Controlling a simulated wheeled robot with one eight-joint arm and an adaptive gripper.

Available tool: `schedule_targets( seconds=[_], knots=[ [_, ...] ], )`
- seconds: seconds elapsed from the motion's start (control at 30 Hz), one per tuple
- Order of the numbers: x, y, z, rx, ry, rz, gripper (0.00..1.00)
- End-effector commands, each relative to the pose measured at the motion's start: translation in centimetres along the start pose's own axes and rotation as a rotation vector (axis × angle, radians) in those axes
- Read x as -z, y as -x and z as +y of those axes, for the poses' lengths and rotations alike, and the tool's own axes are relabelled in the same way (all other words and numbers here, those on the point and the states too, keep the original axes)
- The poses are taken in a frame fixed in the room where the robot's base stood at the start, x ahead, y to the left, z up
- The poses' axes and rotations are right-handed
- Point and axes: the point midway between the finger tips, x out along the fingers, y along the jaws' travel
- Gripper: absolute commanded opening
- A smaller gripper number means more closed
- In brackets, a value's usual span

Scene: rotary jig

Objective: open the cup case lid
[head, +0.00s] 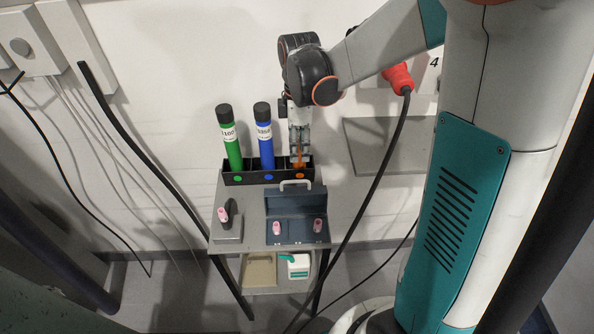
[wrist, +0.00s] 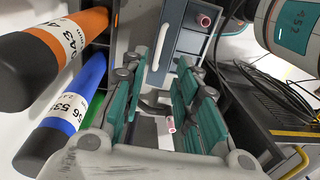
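The cup case (head: 297,232) is a dark blue box on the small grey table. Its lid (head: 294,202) appears raised at the back, with a pale handle (head: 296,183) along its top edge. Two pink pieces (head: 276,228) show at the case's front part. My gripper (head: 300,149) points down behind the case, over the rack's orange end. In the wrist view, its teal fingers (wrist: 153,100) are spread with nothing held between them.
A black rack (head: 267,178) holds a green tube (head: 230,140), a blue tube (head: 264,140) and an orange tube (wrist: 65,48) close beside my gripper. A grey block (head: 229,230) with a pink-tipped black part stands left of the case. A black cable (head: 388,150) hangs at the right.

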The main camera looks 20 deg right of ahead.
Motion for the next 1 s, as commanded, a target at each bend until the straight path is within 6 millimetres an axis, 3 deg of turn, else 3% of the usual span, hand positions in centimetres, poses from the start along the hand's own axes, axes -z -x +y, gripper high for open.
schedule_targets(
  seconds=[0.2, 0.5, 0.97, 1.0],
  knots=[
    [0.0, -4.6, 0.1, -0.001, -0.001, 0.000, 0.28],
    [0.0, -9.1, 0.1, -0.001, -0.001, 0.000, 0.28],
    [0.0, -10.2, 0.0, -0.001, -0.002, 0.000, 0.28],
    [0.0, -10.2, 0.0, -0.001, -0.002, 0.000, 0.21]
  ],
)
